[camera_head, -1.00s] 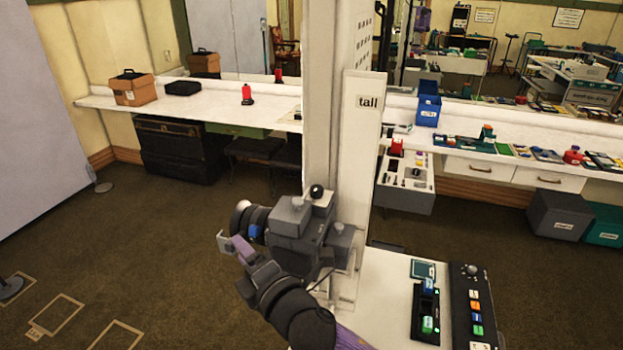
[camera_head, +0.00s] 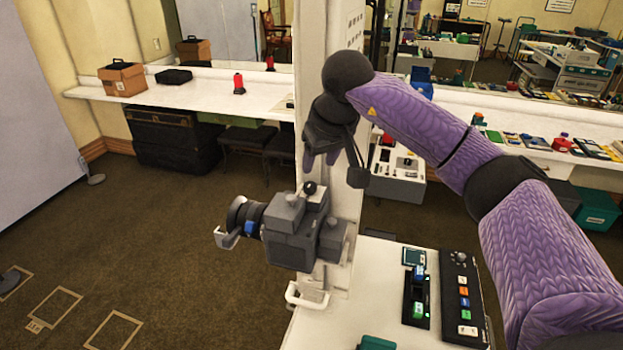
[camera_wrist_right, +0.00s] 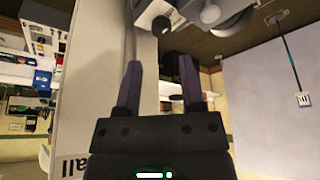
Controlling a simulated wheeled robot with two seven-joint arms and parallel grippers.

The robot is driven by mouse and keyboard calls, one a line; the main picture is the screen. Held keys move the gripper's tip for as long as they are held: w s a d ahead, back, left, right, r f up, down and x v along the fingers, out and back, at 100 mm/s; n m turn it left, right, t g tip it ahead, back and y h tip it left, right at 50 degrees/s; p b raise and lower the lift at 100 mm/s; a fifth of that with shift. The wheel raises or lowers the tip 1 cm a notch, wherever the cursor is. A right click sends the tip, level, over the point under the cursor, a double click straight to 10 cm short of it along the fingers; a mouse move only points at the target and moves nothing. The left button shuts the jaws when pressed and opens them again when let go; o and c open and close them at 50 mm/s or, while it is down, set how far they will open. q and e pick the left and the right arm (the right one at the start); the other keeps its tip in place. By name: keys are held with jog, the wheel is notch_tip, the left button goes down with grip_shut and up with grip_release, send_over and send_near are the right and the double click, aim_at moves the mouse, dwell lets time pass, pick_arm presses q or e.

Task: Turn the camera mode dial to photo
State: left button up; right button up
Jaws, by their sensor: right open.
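The grey camera (camera_head: 292,240) is mounted beside the white post, its lens (camera_head: 245,215) facing left. A small black knob (camera_head: 310,187) sits on its top; I cannot read any mode marks. My right gripper (camera_head: 320,158) points down above the knob, apart from the camera, with its fingers spread and empty. In the right wrist view the open gripper (camera_wrist_right: 161,82) shows two purple fingers, with the camera (camera_wrist_right: 192,12) and its black knob (camera_wrist_right: 160,25) beyond the fingertips. My left gripper is out of view.
The white post (camera_head: 336,225) stands right behind the gripper and camera. A white table (camera_head: 375,275) at lower right holds a black control panel (camera_head: 462,290). A white handle (camera_head: 305,298) is below the camera. The floor at left is mostly clear.

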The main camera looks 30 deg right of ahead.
aim_at(311, 185)
jog(key=x, duration=0.7)
jog(key=shift+w+p, duration=0.1)
jog(key=shift+p, duration=0.25)
grip_shut()
